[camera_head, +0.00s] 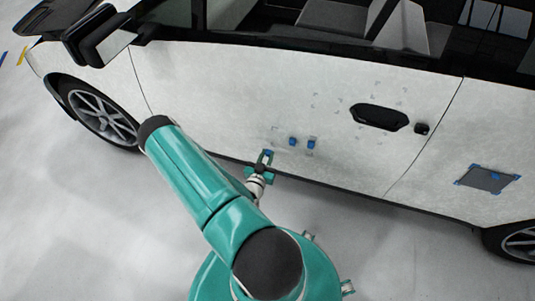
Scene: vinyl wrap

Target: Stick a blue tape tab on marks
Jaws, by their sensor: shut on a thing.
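My gripper (265,160) is at the lower part of the white car door (220,85), left of the stuck blue tabs. It is shut on a small blue tape tab, which is mostly hidden by the fingers. Two blue tape tabs (292,141) (311,144) sit side by side on the door, just right of my gripper. Several faint grey corner marks (316,107) are spread over the door around the black handle recess (379,117). I cannot tell whether the held tab touches the door.
A grey patch (488,179) with blue corner tabs is on the rear panel at right. The side mirror (98,38) juts out at upper left. The front wheel (103,117) is at left. The pale floor (80,220) beside the car is clear.

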